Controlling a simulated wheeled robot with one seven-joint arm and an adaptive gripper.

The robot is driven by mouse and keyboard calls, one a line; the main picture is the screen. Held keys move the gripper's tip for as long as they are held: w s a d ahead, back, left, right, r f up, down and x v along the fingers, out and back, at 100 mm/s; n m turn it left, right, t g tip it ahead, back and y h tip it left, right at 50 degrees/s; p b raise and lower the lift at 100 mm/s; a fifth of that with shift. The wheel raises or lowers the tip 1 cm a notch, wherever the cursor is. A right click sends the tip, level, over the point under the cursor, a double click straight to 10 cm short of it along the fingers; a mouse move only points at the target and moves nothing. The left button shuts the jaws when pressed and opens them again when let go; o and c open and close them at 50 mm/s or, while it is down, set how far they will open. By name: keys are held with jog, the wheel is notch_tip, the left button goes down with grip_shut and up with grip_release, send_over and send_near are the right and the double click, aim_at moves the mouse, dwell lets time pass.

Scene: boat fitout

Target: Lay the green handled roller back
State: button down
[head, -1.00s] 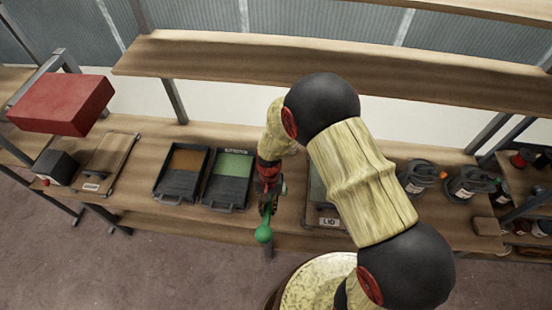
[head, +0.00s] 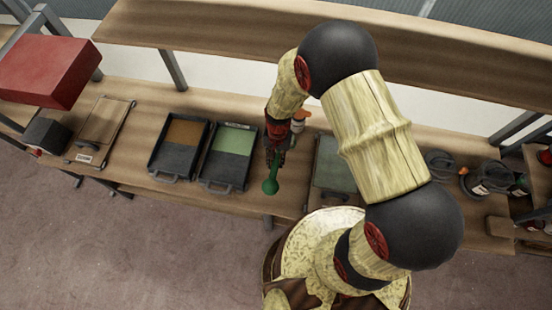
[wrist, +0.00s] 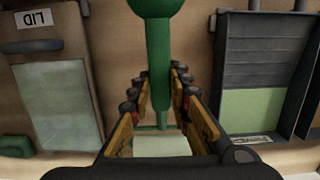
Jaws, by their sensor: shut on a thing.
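The green handled roller (head: 270,186) is in my gripper (head: 275,143), which is shut on its green handle. In the wrist view the handle (wrist: 159,62) runs between the two fingers of my gripper (wrist: 158,118), and a pale roller head shows beyond them. The roller is over the bench, between the green paint tray (head: 215,172) and the lid (head: 336,168). I cannot tell whether it touches the bench. The green tray also shows at right in the wrist view (wrist: 262,60), the lid at left (wrist: 62,100).
A tray with brown paint (head: 172,160) lies left of the green one. A white bottle with an orange cap (head: 299,122) stands behind my gripper. Tins stand at right. A red box (head: 45,70) is at upper left, and a shelf (head: 220,35) runs above the bench.

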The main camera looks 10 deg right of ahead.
notch_tip(320, 180, down, 8)
jog(key=b, duration=0.5)
jog(key=shift+r, duration=0.1)
jog(key=c, duration=1.6)
grip_release()
jog(key=shift+s, duration=0.1)
jog(key=shift+r, duration=0.1)
jog(key=r, duration=0.4)
jog(key=w+r, duration=0.1)
jog(key=r, duration=0.6)
jog(key=shift+w+d+r, duration=0.3)
jog(key=shift+w+r, duration=0.05)
jog(key=shift+w, duration=0.05)
